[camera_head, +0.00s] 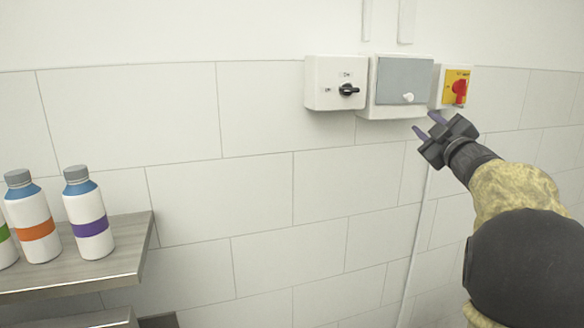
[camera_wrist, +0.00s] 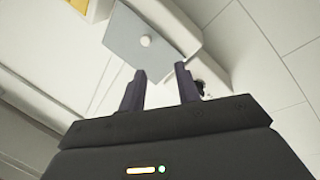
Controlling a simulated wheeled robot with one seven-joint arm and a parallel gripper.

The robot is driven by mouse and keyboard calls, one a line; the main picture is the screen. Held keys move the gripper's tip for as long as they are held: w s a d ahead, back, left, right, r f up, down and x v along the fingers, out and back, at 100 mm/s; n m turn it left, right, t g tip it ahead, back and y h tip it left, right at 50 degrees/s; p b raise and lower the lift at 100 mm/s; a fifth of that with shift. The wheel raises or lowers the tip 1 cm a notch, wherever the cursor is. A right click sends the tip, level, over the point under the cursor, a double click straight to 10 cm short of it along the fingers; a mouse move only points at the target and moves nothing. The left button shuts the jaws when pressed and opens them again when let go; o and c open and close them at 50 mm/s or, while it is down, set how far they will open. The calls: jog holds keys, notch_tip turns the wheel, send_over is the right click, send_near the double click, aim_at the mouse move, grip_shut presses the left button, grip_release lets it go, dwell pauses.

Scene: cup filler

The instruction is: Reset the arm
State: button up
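My gripper (camera_head: 428,124) is raised in front of the tiled wall, just below the grey-covered box (camera_head: 402,82) in the head view. Its two dark fingers are apart with nothing between them. In the wrist view my gripper (camera_wrist: 160,85) also shows open and empty, pointing toward the grey cover (camera_wrist: 150,32) with its round white knob. The fingertips look apart from the box, though the exact gap is hard to tell. My arm reaches in from the right side of the head view.
A white switch box (camera_head: 322,84) with a black knob and a yellow box (camera_head: 456,78) with a red knob flank the grey-covered box. Several white bottles, one with a purple band (camera_head: 88,214), stand on a metal shelf (camera_head: 130,256) at left. The space between is clear.

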jog(key=s+a+f+m+g+h, duration=0.2)
jog(key=s+f+m+g, duration=0.1)
jog(key=f, duration=0.6)
jog(key=s+a+f+m+g+h, duration=0.1)
jog(key=s+a+f+m+g, duration=0.2)
jog(key=f, duration=0.6)
jog(key=s+a+f+m+g+h, duration=0.2)
jog(key=s+f+m+g, duration=0.15)
jog(key=f, duration=0.65)
jog(key=s+a+f+m+g+y, duration=0.1)
jog(key=s+a+f+g, duration=0.3)
jog(key=s+f, duration=0.3)
jog(key=s+a+f+m+g+y, duration=0.1)
jog(key=s+a+f+g, duration=0.3)
jog(key=s, duration=1)
notch_tip(320, 180, down, 4)
jog(key=shift+s+a+r, duration=0.1)
jog(key=shift+s+a, duration=0.3)
jog(key=shift+a, duration=0.15)
